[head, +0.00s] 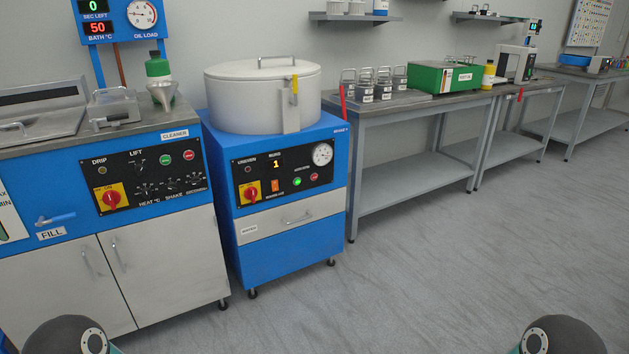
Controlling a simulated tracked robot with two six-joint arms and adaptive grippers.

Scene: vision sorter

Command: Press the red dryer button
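The dryer appears to be the blue cabinet (285,255) with a large white lidded drum (262,95) on top, left of centre. Its black front panel (285,201) carries a small red button (314,177) at the right, below a round gauge (322,154). A bright green button (297,182) sits just left of the red one. A red rotary switch (252,193) on a yellow plate is at the panel's left. The drum lid looks closed. Only parts of my arms show at the bottom edge; both grippers are out of view, well away from the panel.
The cleaner (170,240) stands left of the dryer, with its own green and red buttons. A grey bench (420,150) stands to the right, with small baskets and a green box (443,77). A red-handled tool (343,103) is by its left end. The floor (430,270) in front is clear.

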